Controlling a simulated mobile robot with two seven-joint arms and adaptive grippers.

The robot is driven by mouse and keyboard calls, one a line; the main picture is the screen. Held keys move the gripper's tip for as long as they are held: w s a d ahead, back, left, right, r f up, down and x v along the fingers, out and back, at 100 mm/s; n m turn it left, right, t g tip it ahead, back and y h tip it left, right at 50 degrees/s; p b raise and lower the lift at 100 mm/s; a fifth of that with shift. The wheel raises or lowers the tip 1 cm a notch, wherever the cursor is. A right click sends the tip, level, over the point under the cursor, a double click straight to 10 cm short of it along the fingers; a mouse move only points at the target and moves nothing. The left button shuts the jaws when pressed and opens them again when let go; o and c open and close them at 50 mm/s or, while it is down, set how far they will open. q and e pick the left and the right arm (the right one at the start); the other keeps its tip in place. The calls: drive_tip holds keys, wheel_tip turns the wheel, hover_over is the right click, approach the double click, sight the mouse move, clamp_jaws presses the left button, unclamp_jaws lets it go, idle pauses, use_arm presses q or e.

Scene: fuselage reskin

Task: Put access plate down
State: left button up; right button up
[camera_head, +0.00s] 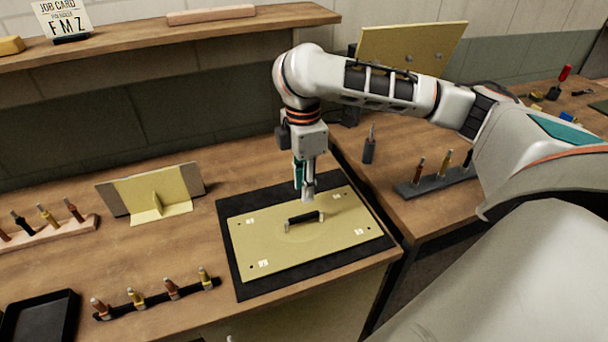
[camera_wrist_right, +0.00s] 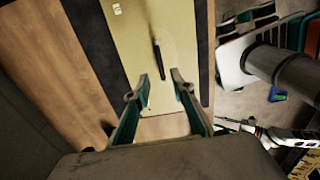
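The access plate (camera_head: 298,234) is a flat yellow-green panel with a black handle (camera_head: 304,217) and small white labels near its corners. It lies flat on a black mat (camera_head: 238,283) on the wooden bench. My right gripper (camera_head: 308,196) points down just above the handle. In the right wrist view its two fingers (camera_wrist_right: 159,84) are spread apart with nothing between them, and the handle (camera_wrist_right: 157,57) of the plate (camera_wrist_right: 133,42) shows beyond the tips. My left gripper is not in view.
A row of pegs (camera_head: 155,297) and a black tray (camera_head: 40,318) sit at the front left. A bracketed yellow panel (camera_head: 150,194) stands behind on the left. A grey peg rack (camera_head: 435,181) is on the right bench. A shelf (camera_head: 170,38) runs overhead at the back.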

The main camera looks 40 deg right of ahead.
drive_tip(key=shift+r, duration=1.35)
